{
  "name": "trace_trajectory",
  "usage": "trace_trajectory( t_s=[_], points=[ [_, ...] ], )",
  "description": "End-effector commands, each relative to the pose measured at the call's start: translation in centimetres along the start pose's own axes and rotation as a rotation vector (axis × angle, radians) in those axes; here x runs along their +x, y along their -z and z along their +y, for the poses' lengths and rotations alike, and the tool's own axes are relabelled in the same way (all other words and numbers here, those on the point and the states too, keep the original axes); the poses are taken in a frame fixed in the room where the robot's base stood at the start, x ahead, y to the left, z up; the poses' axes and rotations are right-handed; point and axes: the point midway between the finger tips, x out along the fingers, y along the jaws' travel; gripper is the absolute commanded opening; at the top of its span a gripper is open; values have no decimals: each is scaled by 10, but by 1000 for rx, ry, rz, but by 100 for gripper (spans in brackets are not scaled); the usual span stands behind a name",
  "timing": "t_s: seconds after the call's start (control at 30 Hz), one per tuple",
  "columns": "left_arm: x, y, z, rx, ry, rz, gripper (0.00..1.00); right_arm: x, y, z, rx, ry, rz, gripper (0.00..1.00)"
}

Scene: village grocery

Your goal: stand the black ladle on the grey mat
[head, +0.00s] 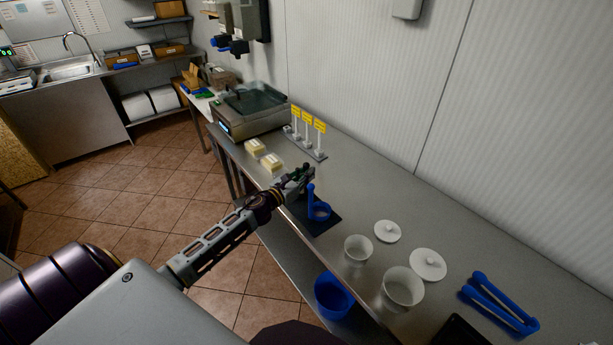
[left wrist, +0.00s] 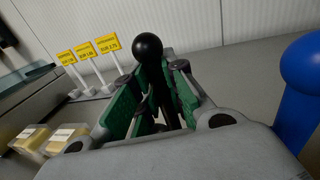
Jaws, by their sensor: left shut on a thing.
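My left gripper (head: 298,178) is shut on the handle of the black ladle (left wrist: 148,48). In the left wrist view, the ladle's round black knob sticks up above the green finger pads; its lower part is hidden by the gripper. The dark grey mat (head: 322,227) lies on the steel counter, just below and right of the gripper in the head view. A blue ladle (head: 319,211) stands upright on the mat, close to the gripper. Its blue handle also shows at the right of the left wrist view (left wrist: 301,75). I cannot tell whether the black ladle touches the mat. My right gripper is out of view.
White tubs (head: 402,288) and lids (head: 428,264) stand right of the mat, with blue tongs (head: 498,303) beyond. Butter-like blocks (head: 271,162), yellow price signs (head: 307,122) and a scale (head: 250,108) are behind the gripper. A blue bucket (head: 333,296) is below the counter.

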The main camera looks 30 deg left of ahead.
Motion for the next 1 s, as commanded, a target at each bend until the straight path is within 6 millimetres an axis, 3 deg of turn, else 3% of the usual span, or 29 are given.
trace_trajectory(
  t_s=[0.63,0.67,0.8,1.0],
  points=[
    [0,9,0,2,1,-1,0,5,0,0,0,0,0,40],
    [0,9,0,2,1,-1,17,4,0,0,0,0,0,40],
    [0,8,0,1,1,-1,35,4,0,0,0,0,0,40],
    [0,8,0,1,1,-1,35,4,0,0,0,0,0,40]
  ],
)
